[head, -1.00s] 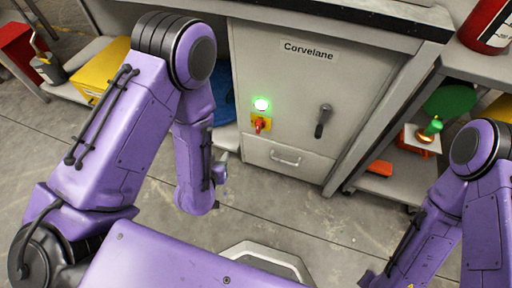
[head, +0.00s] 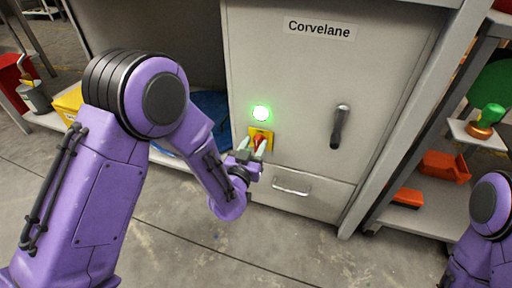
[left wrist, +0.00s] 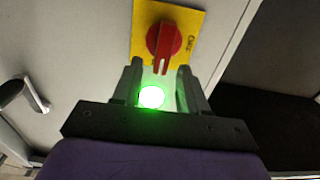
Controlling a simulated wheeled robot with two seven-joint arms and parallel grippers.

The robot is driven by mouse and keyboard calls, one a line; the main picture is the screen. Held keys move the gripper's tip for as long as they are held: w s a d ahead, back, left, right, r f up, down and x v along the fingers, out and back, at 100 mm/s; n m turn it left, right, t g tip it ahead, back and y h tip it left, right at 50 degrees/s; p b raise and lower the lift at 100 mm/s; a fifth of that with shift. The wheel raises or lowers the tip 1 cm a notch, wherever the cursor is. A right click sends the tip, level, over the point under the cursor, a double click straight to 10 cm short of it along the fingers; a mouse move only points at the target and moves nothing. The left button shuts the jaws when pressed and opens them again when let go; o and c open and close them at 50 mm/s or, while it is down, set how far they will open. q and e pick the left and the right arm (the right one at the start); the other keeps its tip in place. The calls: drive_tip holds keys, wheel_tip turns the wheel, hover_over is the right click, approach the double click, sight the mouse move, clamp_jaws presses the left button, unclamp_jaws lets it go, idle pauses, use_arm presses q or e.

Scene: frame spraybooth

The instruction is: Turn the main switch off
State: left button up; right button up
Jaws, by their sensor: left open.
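The main switch is a red rotary knob (head: 258,141) on a yellow plate (head: 252,131), on the grey cabinet front below a lit green lamp (head: 261,113). My left gripper (head: 252,150) is at the switch, its fingers partly covering it in the head view. In the left wrist view the red knob (left wrist: 163,42) is just past the fingertips, its white-marked end pointing between them. The lamp (left wrist: 151,97) shows between the fingers. My right gripper is out of view.
A dark lever handle (head: 339,127) is on the cabinet right of the switch, and a drawer handle (head: 291,187) is below. A shelf at the right holds orange bins (head: 445,166) and a green-topped object (head: 488,116). Open floor lies in front.

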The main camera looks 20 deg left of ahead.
use_arm(q)
drive_tip(key=shift+w, duration=0.85)
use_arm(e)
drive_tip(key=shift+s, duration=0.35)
use_arm(q)
drive_tip(key=shift+c, duration=0.3)
clamp_jaws()
